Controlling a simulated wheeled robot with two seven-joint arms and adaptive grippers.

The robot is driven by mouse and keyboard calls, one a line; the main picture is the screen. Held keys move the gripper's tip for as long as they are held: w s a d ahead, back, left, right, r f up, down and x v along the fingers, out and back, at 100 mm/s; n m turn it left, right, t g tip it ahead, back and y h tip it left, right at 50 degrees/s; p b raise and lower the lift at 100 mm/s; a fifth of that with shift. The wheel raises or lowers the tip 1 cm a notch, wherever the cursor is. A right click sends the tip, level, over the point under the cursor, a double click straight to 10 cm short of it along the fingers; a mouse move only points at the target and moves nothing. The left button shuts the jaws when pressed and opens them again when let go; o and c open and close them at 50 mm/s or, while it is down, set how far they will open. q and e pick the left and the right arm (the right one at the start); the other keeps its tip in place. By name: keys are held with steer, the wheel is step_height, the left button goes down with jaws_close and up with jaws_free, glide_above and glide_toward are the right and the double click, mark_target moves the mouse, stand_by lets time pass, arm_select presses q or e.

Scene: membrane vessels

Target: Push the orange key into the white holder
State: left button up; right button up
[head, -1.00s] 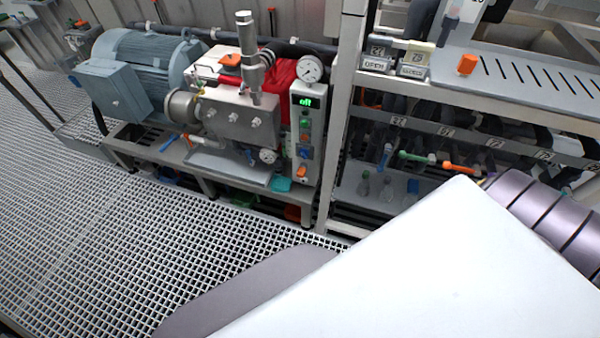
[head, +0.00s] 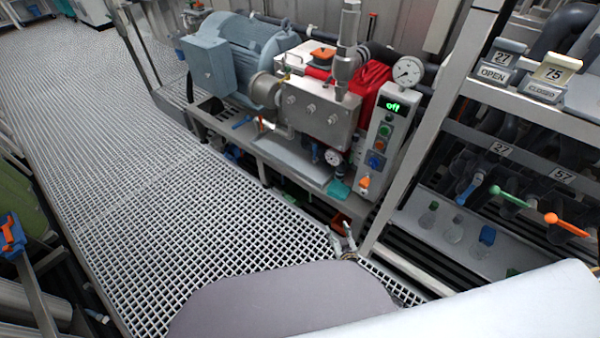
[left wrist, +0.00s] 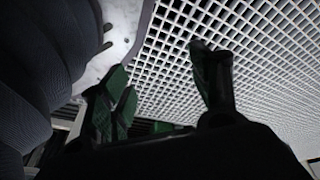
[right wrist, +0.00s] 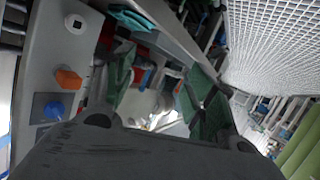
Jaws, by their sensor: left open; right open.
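A small orange key-like part (head: 364,182) sits low on the front of the white-grey control box (head: 388,140), below a blue knob (head: 374,161). It also shows in the right wrist view (right wrist: 68,78). My left gripper (left wrist: 163,88) is open and empty above grating, and is not visible in the head view.
The pump and blue motor (head: 235,55) stand on a bench at the back. A shelf at right holds an orange-handled valve (head: 565,225) and several flasks. Another orange block (head: 323,53) lies on the pump. The grating floor (head: 130,180) is clear.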

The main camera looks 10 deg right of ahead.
arm_select(q)
steer(key=w+d+r+t+h+b, duration=0.2)
steer(key=w+d+r+b, duration=0.4)
steer(key=b, duration=1.5)
step_height(320, 180, up, 4)
steer(key=w, duration=0.2)
steer(key=shift+w, duration=0.3)
arm_select(e)
steer(key=w+d+r+m+g+h, duration=0.2)
steer(key=w+d+r+m+h, duration=0.7)
steer(key=h, duration=0.4)
steer(key=shift+w+m, duration=0.55)
steer(key=shift+m, duration=0.45)
steer(key=shift+g, duration=0.3)
arm_select(q)
steer(key=shift+f, duration=0.1)
arm_select(e)
steer(key=shift+d, duration=0.1)
